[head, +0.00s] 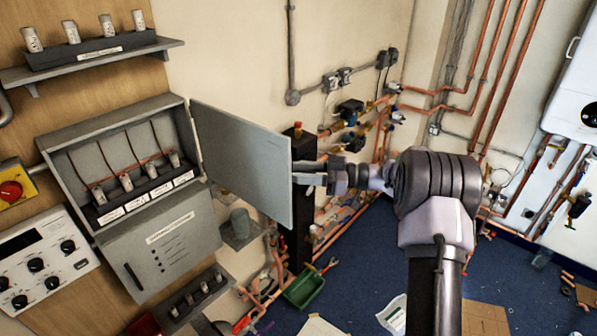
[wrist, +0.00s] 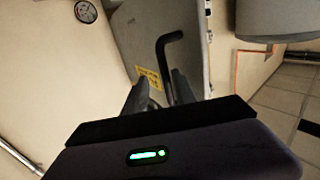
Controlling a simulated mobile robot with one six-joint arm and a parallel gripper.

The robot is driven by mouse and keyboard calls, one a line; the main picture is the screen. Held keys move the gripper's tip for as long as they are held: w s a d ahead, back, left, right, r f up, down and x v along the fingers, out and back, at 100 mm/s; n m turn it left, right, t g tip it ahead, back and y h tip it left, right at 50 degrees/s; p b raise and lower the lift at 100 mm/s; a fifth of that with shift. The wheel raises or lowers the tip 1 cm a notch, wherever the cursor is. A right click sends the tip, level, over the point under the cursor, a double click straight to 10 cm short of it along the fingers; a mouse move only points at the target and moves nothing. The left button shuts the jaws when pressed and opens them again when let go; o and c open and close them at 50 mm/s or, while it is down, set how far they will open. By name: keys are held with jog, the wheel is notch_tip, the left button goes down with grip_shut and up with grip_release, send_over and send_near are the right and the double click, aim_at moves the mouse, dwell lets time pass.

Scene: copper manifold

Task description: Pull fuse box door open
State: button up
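The grey fuse box (head: 137,180) is on the wooden wall panel in the head view, with its upper compartment exposed. Its door (head: 243,158) is swung out wide to the right, its inner face toward the head camera. My gripper (head: 308,178) is at the door's free right edge, its tips partly hidden by the door. In the wrist view a black bent handle (wrist: 163,55) stands on a grey face with a yellow label (wrist: 149,77). My gripper's fingers (wrist: 158,88) are apart, with the handle's lower part between them; whether they touch it is unclear.
Several fuses (head: 127,180) with red wires sit inside the box. A shelf (head: 92,60) is above it and a control panel (head: 38,262) at lower left. Copper pipes and valves (head: 350,112) line the wall behind my gripper. A green tray (head: 304,288) is on the blue floor.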

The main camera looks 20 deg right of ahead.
jog(key=v, duration=1.7)
jog(key=shift+d+b, duration=0.2)
jog(key=shift+b, duration=0.1)
